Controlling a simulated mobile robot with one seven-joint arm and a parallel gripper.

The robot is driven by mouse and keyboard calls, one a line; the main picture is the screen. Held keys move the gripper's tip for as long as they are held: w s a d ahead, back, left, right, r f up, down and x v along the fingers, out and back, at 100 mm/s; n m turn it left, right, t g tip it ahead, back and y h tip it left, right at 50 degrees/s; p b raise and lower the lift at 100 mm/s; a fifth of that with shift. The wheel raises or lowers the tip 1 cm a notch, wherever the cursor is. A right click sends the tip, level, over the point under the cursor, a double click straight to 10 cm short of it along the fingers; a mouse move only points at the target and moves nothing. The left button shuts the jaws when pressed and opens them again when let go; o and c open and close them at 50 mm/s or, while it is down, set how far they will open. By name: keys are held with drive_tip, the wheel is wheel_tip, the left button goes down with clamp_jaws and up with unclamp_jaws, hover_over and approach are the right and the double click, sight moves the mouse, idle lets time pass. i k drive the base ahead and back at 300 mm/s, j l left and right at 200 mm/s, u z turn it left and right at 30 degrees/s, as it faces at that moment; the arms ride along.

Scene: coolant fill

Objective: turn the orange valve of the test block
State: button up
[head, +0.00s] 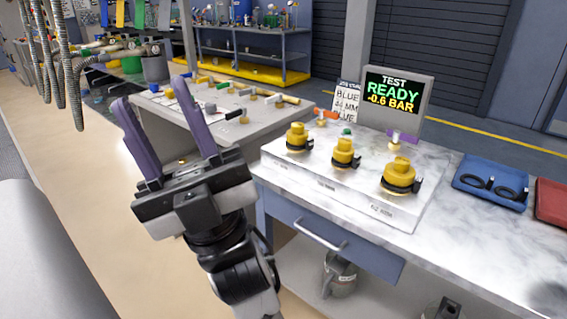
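The test block (341,193) is a pale block on the marble-topped bench. Several yellow fittings, each with a black ring, stand on it: left (298,136), middle (343,152) and right (399,175). The orange valve (326,115) is a small orange handle at the back left of the block. Its lower part is partly hidden. A display (395,95) behind the block reads TEST READY -0.6 BAR. My gripper (150,93) has purple fingers spread apart with nothing between them. It is up in front of the bench, left of the block and apart from the valve.
A small sign (347,102) stands close to the right of the valve. A purple part (403,137) is below the display. A blue tray (490,184) with black rings and a red tray (552,203) lie to the right. Another worktop with fittings (220,103) is behind my gripper. Hoses (70,70) hang upper left.

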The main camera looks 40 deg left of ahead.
sight(321, 112)
drive_tip(key=i+j+u, duration=0.25)
drive_tip(key=i+j, duration=0.15)
drive_tip(key=j, duration=0.15)
drive_tip(key=i+j+u, duration=0.25)
drive_tip(key=i+j, duration=0.2)
